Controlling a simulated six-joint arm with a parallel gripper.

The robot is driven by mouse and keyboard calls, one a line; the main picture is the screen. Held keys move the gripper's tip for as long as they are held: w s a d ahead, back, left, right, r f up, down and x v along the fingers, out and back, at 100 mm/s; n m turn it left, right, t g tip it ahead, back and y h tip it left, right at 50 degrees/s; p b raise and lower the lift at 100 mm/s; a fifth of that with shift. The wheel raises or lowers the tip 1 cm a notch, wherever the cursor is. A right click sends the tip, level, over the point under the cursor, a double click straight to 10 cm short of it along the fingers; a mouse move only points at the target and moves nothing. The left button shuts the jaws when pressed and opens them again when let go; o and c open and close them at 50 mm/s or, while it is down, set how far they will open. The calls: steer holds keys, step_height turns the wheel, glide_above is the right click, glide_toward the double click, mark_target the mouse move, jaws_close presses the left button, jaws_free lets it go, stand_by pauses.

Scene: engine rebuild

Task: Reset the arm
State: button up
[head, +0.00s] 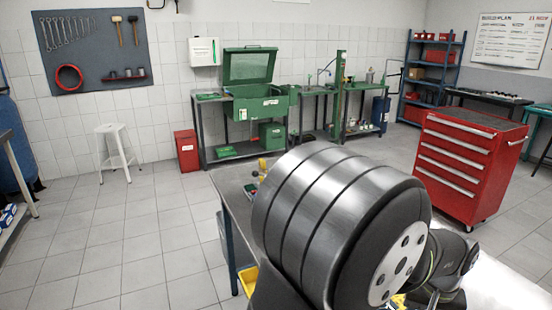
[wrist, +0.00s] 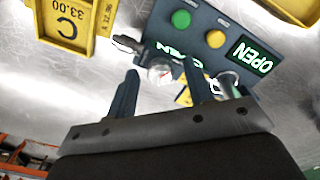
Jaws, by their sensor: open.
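My gripper (wrist: 160,68) shows in the wrist view with its two dark fingers apart and nothing held between them. In the head view my own arm fills the front right, and the fingers cannot be made out there.
Yellow trays, one marked C 33.00 (wrist: 66,22), lie near the control box on a metal surface. In the head view a workbench (head: 234,205) is partly hidden behind my arm. A red tool cabinet (head: 465,165) stands right. The floor at left is clear around a white stool (head: 115,145).

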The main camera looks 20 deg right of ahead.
steer(key=shift+n, duration=1.3)
steer(key=o, duration=1.1)
steer(key=shift+o, duration=0.2)
steer(key=w+r+m, duration=1.1)
steer(key=w+r, duration=0.1)
steer(key=r, duration=0.4)
step_height(320, 180, down, 10)
steer(key=shift+s, duration=0.1)
step_height(320, 180, up, 10)
